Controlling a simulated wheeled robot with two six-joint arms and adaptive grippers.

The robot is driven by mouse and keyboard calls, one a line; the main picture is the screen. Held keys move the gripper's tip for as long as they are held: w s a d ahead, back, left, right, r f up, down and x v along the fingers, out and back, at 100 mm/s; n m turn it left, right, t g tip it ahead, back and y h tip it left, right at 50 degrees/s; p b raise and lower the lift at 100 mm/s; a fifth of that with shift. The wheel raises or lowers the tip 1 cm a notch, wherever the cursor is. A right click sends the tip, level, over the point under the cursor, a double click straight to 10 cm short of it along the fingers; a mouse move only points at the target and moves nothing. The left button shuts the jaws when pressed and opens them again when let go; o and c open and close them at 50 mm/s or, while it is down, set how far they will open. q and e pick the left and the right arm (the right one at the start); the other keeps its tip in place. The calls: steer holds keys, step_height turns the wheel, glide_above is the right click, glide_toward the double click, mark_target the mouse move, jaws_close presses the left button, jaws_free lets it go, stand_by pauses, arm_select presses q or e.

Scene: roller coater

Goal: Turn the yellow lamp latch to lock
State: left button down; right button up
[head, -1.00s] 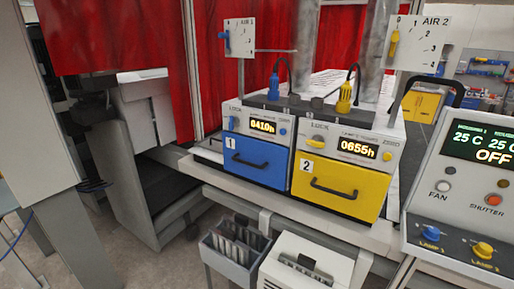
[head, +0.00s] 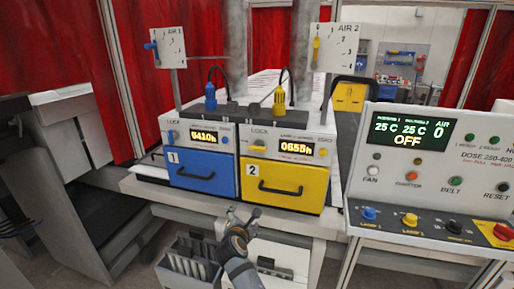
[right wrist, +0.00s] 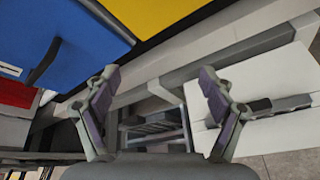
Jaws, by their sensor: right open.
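The yellow lamp unit (head: 284,187), numbered 2, stands on the bench beside the blue unit. My right gripper (head: 243,213) is open and empty, in front of and below the yellow drawer, apart from the latch. In the right wrist view my right gripper (right wrist: 158,82) has its fingers spread with nothing between them. The latch is not seen there. My left gripper is not in view.
The blue unit (head: 202,173) adjoins on the left. Drawer handles and cabled plugs stick out of the units. A control panel (head: 428,165) with knobs stands at the right. A grey bin (head: 180,262) and a white box are below the bench.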

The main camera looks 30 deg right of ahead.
step_height(320, 180, up, 10)
steer(key=w+n+h, duration=0.2)
steer(key=n+t+h, duration=0.1)
steer(key=n+h, duration=0.2)
glide_toward(256, 150)
steer(key=shift+n, duration=0.3)
steer(key=p+x, duration=0.2)
steer(key=x, duration=0.3)
steer(key=p+x, duration=0.1)
steer(key=x, duration=0.3)
steer(key=shift+w+d+r+p, duration=0.15)
steer(key=shift+d+r+p, duration=0.1)
steer(key=shift+d+p, duration=0.15)
steer(key=shift+w+d+f, duration=0.15)
steer(key=shift+w+d, duration=0.25)
steer(key=shift+w, duration=0.05)
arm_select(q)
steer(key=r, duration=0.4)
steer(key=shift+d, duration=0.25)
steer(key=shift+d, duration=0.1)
arm_select(e)
steer(key=c, duration=1.2)
